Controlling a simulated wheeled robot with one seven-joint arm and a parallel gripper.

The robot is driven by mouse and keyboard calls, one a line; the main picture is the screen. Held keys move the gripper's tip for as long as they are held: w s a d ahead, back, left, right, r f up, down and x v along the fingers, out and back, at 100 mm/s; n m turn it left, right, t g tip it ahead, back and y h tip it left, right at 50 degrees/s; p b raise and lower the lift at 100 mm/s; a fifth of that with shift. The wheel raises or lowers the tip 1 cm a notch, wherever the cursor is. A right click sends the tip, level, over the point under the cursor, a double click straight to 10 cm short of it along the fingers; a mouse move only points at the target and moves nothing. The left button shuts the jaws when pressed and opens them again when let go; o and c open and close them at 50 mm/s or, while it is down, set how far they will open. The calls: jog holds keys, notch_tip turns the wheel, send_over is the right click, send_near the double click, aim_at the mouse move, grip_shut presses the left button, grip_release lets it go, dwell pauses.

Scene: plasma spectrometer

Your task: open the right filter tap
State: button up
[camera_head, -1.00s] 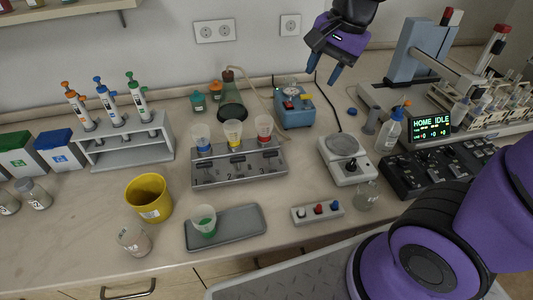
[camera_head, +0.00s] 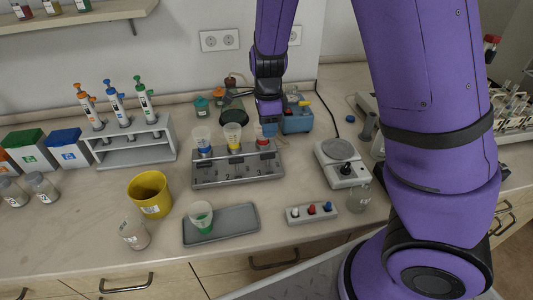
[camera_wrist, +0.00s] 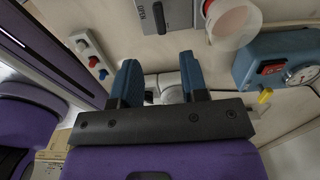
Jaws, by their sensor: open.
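The grey filter rack (camera_head: 237,174) stands mid-bench with three cups on top, marked blue, yellow and red. The right cup (camera_head: 264,142), with the red base, is partly hidden by my gripper. A dark tap handle (camera_wrist: 158,17) and part of the rack's face show at the top of the wrist view, beside the red-rimmed cup (camera_wrist: 232,22). My gripper (camera_wrist: 159,62) is open, its two blue fingers apart with nothing held between them. In the head view my gripper (camera_head: 269,116) overlaps the right end of the rack; the fingers are apart from the tap in the wrist view.
The blue gauge box (camera_head: 298,118) stands right behind the rack. The hot plate (camera_head: 342,165) and a switch box (camera_head: 312,213) lie to the right and front. A grey tray (camera_head: 240,226) holds a cup in front of the rack.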

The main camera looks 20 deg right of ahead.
aim_at(268, 155)
notch_tip(268, 155, down, 10)
jog(key=shift+f, duration=0.1)
dwell(0.4)
grip_shut()
